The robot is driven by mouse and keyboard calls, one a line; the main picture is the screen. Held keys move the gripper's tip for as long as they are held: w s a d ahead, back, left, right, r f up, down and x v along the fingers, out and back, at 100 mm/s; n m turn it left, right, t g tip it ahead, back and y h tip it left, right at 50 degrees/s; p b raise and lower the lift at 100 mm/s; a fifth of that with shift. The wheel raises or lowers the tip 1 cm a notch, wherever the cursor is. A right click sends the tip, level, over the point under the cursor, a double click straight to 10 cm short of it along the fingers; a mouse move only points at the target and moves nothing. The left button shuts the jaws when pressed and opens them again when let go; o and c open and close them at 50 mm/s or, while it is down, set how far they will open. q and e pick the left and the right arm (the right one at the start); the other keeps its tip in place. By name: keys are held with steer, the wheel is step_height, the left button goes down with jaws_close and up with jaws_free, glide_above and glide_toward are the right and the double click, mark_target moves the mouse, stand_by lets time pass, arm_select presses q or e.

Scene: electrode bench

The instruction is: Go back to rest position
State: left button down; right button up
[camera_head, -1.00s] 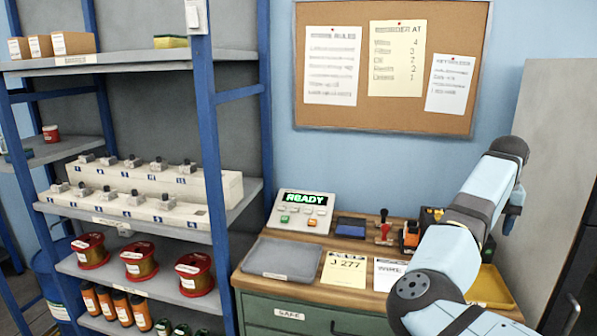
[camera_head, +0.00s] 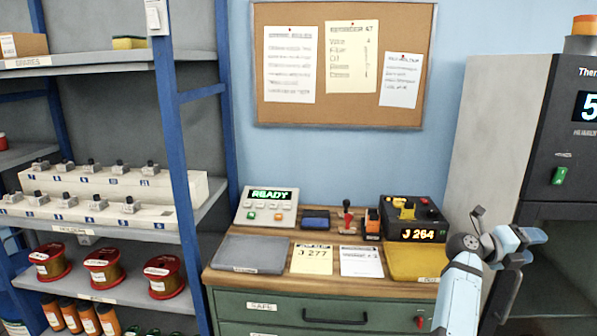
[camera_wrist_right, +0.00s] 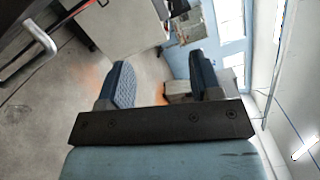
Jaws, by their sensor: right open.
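My right gripper (camera_head: 532,246) is at the right of the head view, in front of the dark oven unit and to the right of the bench. In the right wrist view, its two blue fingers (camera_wrist_right: 163,80) stand apart with nothing between them, and the floor and a far wall show beyond. My right arm comes up from the lower right edge. My left gripper and arm are not in the head view.
Shelves (camera_head: 195,215) with spools stand left. The oven (camera_head: 560,150) stands right, close behind my right arm.

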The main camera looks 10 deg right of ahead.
steer(key=a+f+n+t+y, duration=0.4)
steer(key=a+n+t, duration=0.5)
steer(key=n+t, duration=0.35)
steer(key=a+f+n+t+y, duration=0.45)
steer(key=a+n+t, duration=0.55)
steer(key=n, duration=0.4)
steer(key=s+a+f+n+g+y, duration=0.2)
steer(key=s+a+f+n+y, duration=0.45)
steer(key=f, duration=0.25)
steer(key=s+a+f+n+g+y, duration=0.2)
steer(key=s+a+f+n+y, duration=0.35)
steer(key=a+f, duration=0.25)
steer(key=s+a+f+n+g, duration=0.25)
steer(key=s+a+f, duration=0.2)
steer(key=s, duration=0.25)
steer(key=s+a+f+n+g, duration=0.2)
steer(key=s+a+f+g, duration=0.1)
steer(key=s+f, duration=0.3)
arm_select(q)
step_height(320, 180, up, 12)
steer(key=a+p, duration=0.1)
steer(key=p, duration=1.3)
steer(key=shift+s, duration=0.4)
arm_select(e)
step_height(320, 180, up, 13)
steer(key=s+d, duration=0.1)
steer(key=shift+s+r+y, duration=0.2)
steer(key=shift+s+y, duration=0.15)
steer(key=shift+s, duration=0.05)
